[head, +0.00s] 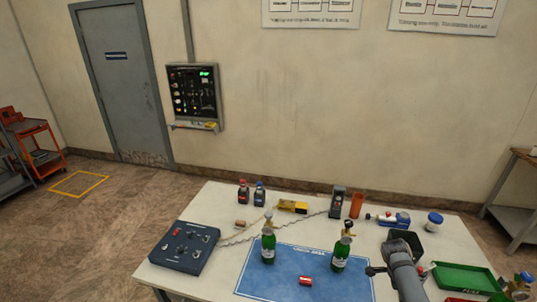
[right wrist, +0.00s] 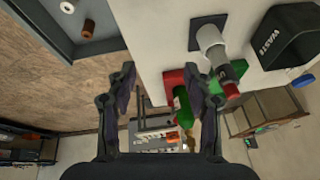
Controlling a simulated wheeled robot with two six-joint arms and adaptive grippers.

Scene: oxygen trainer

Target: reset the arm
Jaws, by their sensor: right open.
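My right gripper (right wrist: 161,72) is open in the right wrist view, with its two dark fingers spread apart. Nothing is held between them. Past the fingers I see part of the table, a green bottle (right wrist: 183,106) and the floor. In the head view a grey arm section stands at the lower right over the table (head: 215,268); the right fingers cannot be made out there. My left gripper is not in view.
Two green bottles (head: 268,247) (head: 341,252) stand on a blue mat (head: 300,262) with a red block (head: 305,281). A dark switch box (head: 185,247) sits at left. A green tray (head: 464,278) is at right. A black WASTE bin (right wrist: 285,42) shows in the wrist view.

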